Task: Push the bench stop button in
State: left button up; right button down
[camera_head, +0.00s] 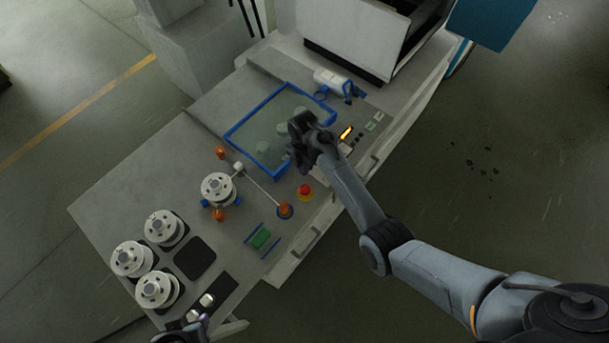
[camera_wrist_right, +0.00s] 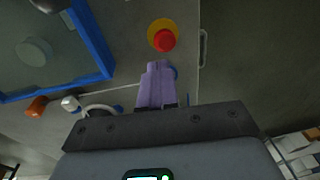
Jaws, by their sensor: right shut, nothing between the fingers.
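The bench stop button (camera_head: 304,190) is a red cap on a yellow round base, near the front edge of the grey bench. In the right wrist view the button (camera_wrist_right: 164,41) shows just beyond my fingertips, apart from them in the picture. My right gripper (camera_wrist_right: 157,68) has its lavender fingers shut together with nothing between them. In the head view it is above the right part of the blue-rimmed tray, up from the button, and its fingertips are hidden. My left gripper (camera_head: 204,319) shows only partly at the bottom edge; its opening is unclear.
The blue-rimmed tray (camera_head: 238,126) lies beside the button. An orange-based post (camera_head: 285,210) with a rod stands just below left of it. A white cylinder (camera_head: 330,78) lies at the back.

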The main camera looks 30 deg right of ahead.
jog(key=shift+w+d+r, duration=0.1)
jog(key=shift+w+r, duration=0.1)
jog(key=shift+r, duration=1.05)
jog(key=shift+w+r, duration=0.15)
jog(key=shift+r, duration=1.1)
jog(key=s+d+f+g+h+p, duration=0.1)
jog(key=s+d+f+g, duration=0.1)
jog(key=s+f, duration=0.7)
jog(key=s+d+f+g, duration=0.15)
jog(key=s+f, duration=0.35)
jog(key=s, duration=0.7)
jog(key=s+r+m+t+p, duration=0.1)
jog(key=s+r+m+t, duration=0.2)
jog(key=s, duration=0.8)
jog(key=w+a+r+m+t, duration=0.1)
jog(key=r+m+t, duration=0.1)
jog(key=r+m, duration=0.6)
jog(key=w+a+r+m+t, duration=0.2)
jog(key=r+m+t, duration=0.1)
jog(key=r+m, duration=0.6)
jog(key=shift+r+m+y+p, duration=0.3)
jog(key=shift+r+p, duration=0.05)
jog(key=shift+r, duration=0.2)
